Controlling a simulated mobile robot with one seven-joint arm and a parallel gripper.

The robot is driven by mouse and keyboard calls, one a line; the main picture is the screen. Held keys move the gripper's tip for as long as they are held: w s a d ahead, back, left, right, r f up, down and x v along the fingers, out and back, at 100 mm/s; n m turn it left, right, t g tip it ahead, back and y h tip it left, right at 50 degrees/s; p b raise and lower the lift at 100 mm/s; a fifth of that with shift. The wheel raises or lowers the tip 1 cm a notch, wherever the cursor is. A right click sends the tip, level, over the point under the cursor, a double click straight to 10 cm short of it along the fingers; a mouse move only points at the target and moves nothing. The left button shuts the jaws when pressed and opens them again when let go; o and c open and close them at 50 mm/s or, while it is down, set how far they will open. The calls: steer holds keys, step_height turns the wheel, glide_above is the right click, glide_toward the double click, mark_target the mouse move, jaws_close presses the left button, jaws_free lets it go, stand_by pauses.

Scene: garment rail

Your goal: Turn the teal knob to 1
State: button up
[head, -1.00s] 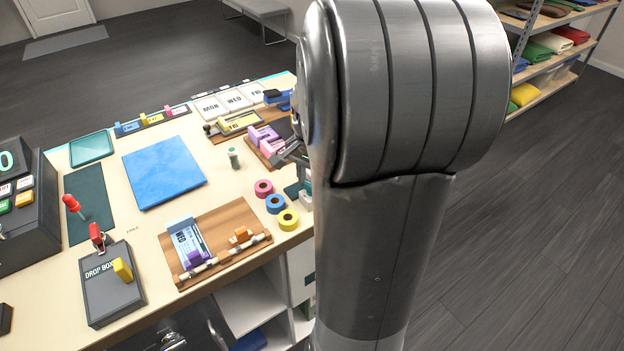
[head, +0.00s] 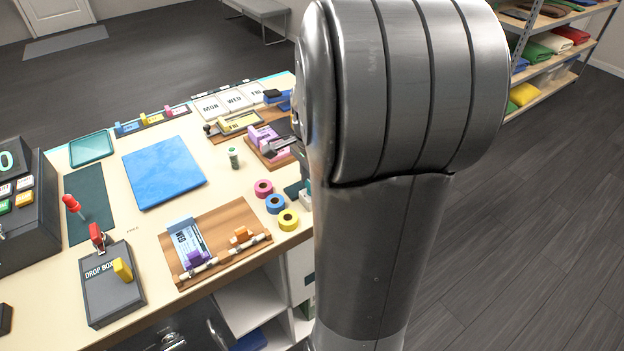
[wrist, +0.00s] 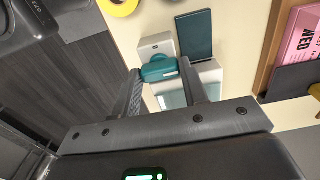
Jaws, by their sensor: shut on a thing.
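In the wrist view the teal knob (wrist: 160,71) sits on a small pale box with a light top (wrist: 157,43). My gripper (wrist: 159,66) has one finger on each side of the knob and is shut on it. A dark teal panel (wrist: 194,36) lies beside the box. I cannot read any number or pointer mark by the knob.
Yellow (head: 288,220), blue (head: 275,203) and pink (head: 263,188) tape rolls stand near the table edge. A wooden board with a pink block (head: 262,137) is close to my gripper. A blue mat (head: 163,171) and a drop box (head: 110,285) lie further left.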

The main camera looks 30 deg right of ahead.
steer(key=o, duration=0.7)
steer(key=shift+r, duration=0.15)
step_height(320, 180, up, 11)
steer(key=shift+f, duration=0.2)
steer(key=s+a+n+t, duration=0.2)
steer(key=s+a+n, duration=0.3)
steer(key=a+n, duration=0.3)
steer(key=s+a+r+n+t, duration=0.1)
steer(key=s+a+n+t, duration=0.2)
steer(key=s+a+n, duration=0.3)
steer(key=a+n, duration=0.3)
steer(key=n, duration=0.1)
steer(key=shift+s+a+t, duration=0.15)
steer(key=shift+a+t, duration=0.1)
steer(key=shift+t, duration=0.05)
